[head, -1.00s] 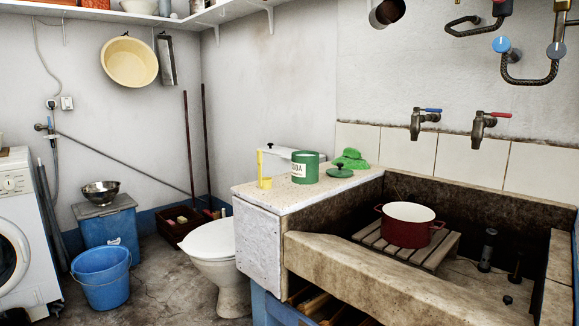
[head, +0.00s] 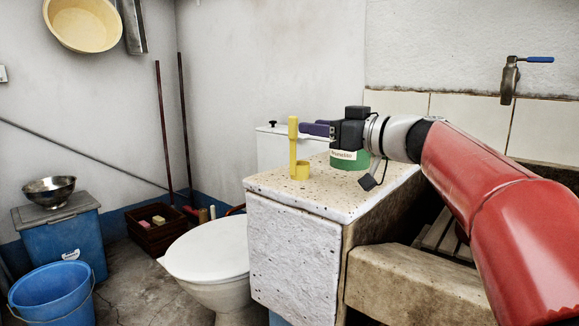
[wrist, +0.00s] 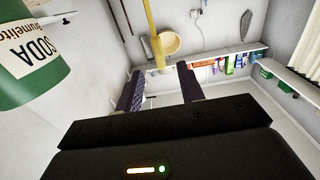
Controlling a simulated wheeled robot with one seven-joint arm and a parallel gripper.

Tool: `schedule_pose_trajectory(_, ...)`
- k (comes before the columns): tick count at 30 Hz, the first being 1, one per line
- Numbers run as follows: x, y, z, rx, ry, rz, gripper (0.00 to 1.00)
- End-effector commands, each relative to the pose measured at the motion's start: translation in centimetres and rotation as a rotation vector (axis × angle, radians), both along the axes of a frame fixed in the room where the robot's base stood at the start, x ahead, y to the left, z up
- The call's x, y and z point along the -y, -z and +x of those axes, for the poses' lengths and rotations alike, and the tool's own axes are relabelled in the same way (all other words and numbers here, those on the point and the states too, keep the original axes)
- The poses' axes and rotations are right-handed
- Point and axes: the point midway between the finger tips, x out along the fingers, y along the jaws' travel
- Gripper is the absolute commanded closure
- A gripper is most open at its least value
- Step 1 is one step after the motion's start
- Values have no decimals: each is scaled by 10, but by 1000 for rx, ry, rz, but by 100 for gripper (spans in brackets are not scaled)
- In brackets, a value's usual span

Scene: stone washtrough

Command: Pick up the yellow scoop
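The yellow scoop (head: 293,152) stands on the speckled worktop (head: 270,183), its long handle upright and its small cup at the bottom. My gripper (head: 304,129) reaches in from the right at the height of the upper handle, its purple fingers pointing left towards it. In the wrist view my gripper (wrist: 160,70) is open, with two fingers apart. The scoop's handle (wrist: 152,32) shows in line with the gap between the fingertips. I cannot tell whether it is just beyond the tips or slightly between them. Nothing is gripped.
The green soda tin (head: 350,159) stands right behind my gripper and is partly hidden by it; it is close in the wrist view (wrist: 28,60). The toilet (head: 212,248) is left of the worktop. My arm hides much of the stone trough (head: 415,285).

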Motion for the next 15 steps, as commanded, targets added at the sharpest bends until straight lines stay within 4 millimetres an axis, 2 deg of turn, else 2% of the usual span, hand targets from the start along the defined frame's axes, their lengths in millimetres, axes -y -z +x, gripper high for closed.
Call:
schedule_pose_trajectory(8,-22,-2,16,-1,-2,0,62)
schedule_pose_trajectory(15,-50,-2,39,-2,-3,0,62)
